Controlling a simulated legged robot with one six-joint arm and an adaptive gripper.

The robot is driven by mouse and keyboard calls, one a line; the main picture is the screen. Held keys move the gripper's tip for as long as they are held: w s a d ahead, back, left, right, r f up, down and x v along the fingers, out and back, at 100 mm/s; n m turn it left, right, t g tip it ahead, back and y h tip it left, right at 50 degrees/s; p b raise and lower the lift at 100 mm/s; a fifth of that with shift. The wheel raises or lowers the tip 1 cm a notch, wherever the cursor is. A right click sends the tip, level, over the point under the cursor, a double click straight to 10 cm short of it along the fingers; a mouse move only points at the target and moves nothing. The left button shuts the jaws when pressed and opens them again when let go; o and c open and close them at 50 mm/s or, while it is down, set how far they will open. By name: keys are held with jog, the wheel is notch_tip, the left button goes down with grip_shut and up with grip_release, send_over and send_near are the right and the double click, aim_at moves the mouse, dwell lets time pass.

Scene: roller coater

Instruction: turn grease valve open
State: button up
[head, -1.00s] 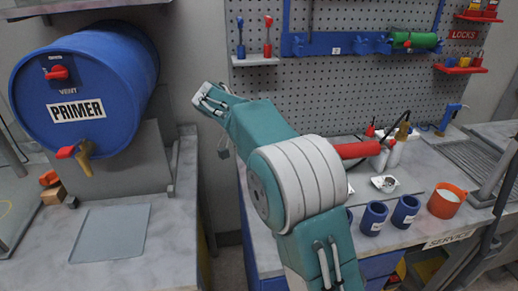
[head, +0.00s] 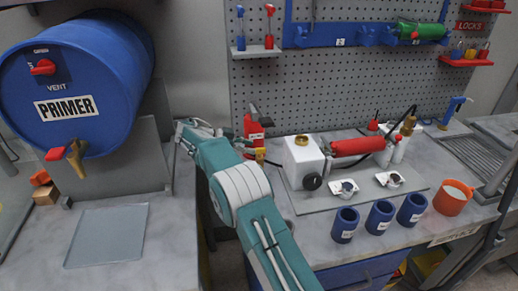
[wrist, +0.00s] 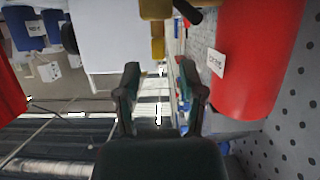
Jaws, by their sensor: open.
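I cannot tell which part is the grease valve. A white block (head: 302,160) with a black knob (head: 312,182) and a brass cap (head: 302,140) stands on the bench, beside a lying red cylinder (head: 358,146). My gripper (wrist: 163,83) is open and empty in the wrist view. There the white block (wrist: 112,42) is ahead and to the left, with yellow fittings (wrist: 156,30) and a black end (wrist: 188,12) at its edge. A labelled red body (wrist: 245,55) is close on the right.
A red container (head: 254,127) stands left of the white block, by the pegboard (head: 350,85). Blue cups (head: 381,217) and an orange cup (head: 453,197) line the bench front. A blue primer drum (head: 85,80) is at left. A flat grey plate (head: 108,235) lies there.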

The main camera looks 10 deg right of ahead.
aim_at(259, 149)
jog(key=x, duration=0.4)
jog(key=shift+c, duration=0.3)
jog(key=shift+a, duration=0.1)
grip_shut()
